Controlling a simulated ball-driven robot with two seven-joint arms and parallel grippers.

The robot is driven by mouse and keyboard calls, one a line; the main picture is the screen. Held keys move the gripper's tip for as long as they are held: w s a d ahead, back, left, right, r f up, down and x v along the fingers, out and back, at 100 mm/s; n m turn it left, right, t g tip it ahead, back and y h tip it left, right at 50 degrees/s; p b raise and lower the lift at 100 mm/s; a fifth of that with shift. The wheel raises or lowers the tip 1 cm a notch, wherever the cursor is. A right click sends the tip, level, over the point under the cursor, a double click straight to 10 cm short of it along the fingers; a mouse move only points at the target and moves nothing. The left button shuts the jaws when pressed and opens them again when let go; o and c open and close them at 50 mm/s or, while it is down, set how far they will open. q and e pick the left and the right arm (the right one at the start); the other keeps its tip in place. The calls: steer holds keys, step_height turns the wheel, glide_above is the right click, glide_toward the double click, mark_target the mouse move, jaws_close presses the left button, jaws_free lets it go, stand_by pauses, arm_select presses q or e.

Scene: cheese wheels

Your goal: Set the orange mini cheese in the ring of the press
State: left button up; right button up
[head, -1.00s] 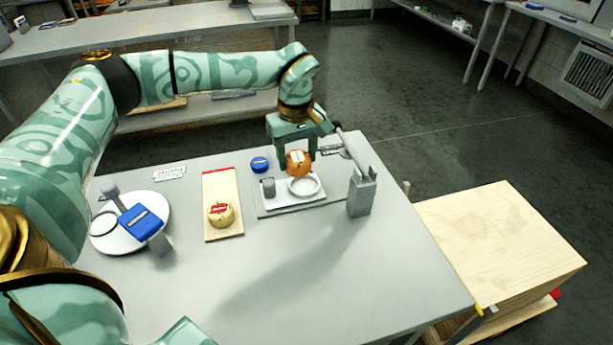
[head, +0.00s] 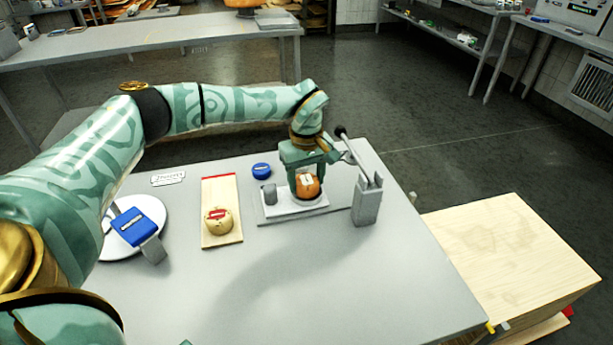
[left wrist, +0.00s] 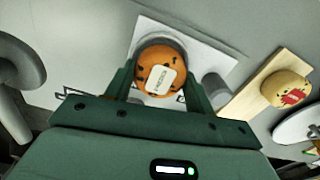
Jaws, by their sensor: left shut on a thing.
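The orange mini cheese (head: 308,187) has a pale label and is between the fingers of my left gripper (head: 306,182), which is shut on it. In the left wrist view the cheese (left wrist: 161,75) sits between both fingertips, over the ring (left wrist: 150,42) of the press. The cheese covers most of the ring, so I cannot tell whether it is seated or just above. The press has a white base plate (head: 285,208), a grey cylinder (head: 269,194) and a grey post with a lever (head: 367,203). My right gripper is not in view.
A yellow mini cheese with a red label (head: 218,221) sits on a wooden board (head: 221,187) left of the press. A blue round piece (head: 262,171) lies behind the press. A white disc with a blue-topped device (head: 138,228) stands left. The front of the table is clear.

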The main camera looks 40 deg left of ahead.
mark_target(306, 179)
arm_select(q)
steer(key=shift+f, duration=0.4)
steer(key=o, duration=1.1)
steer(key=shift+r, duration=0.5)
step_height(306, 179, up, 12)
steer(key=p, duration=0.3)
steer(key=shift+r+p, duration=0.1)
steer(key=shift+p, duration=0.3)
